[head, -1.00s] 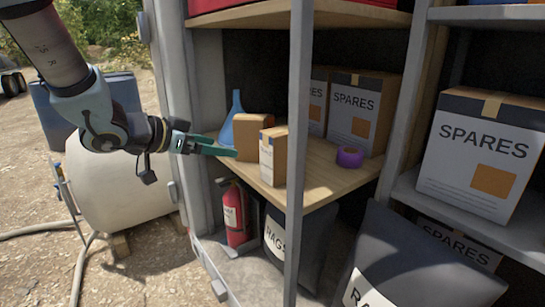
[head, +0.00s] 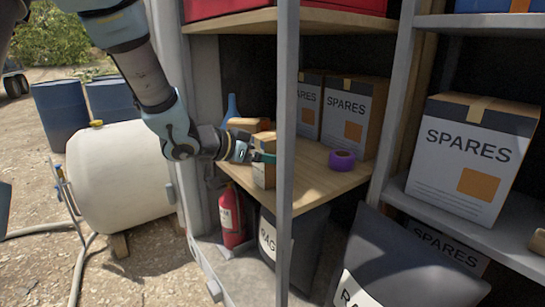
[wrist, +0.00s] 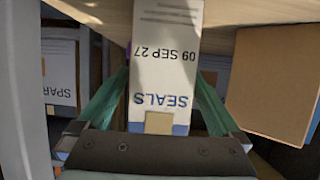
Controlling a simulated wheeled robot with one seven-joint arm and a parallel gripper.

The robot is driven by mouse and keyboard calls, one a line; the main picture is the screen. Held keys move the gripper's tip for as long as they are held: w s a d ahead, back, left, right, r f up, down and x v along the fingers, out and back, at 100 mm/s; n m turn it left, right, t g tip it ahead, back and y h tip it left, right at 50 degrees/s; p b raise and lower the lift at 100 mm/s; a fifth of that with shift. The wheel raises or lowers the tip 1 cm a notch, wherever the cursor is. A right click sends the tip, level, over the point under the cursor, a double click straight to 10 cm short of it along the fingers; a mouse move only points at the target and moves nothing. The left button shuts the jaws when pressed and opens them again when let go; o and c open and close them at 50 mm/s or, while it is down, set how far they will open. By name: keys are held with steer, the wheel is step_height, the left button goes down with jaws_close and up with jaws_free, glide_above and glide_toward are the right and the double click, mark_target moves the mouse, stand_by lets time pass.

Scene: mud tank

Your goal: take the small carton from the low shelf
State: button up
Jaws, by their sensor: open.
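The small carton (head: 263,176), white with brown sides, stands near the front edge of the wooden low shelf (head: 318,184). In the wrist view the carton (wrist: 165,62) reads SEALS, 09 SEP 27, upside down. My gripper (head: 262,157) is at its upper part, partly hiding it in the head view. In the wrist view my gripper (wrist: 165,90) is open, with one green finger on each side of the carton. I cannot tell whether either finger touches it.
A brown box (head: 250,124) and a blue funnel (head: 232,106) stand behind the carton. A purple tape roll (head: 342,160) lies to the right, before SPARES boxes (head: 345,112). A grey upright post (head: 287,150) rises just right of my gripper. A fire extinguisher (head: 231,217) stands below.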

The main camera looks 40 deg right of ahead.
steer(key=shift+d+f, duration=0.1)
steer(key=shift+d, duration=0.15)
steer(key=shift+c, duration=0.4)
steer(key=c, duration=1.5)
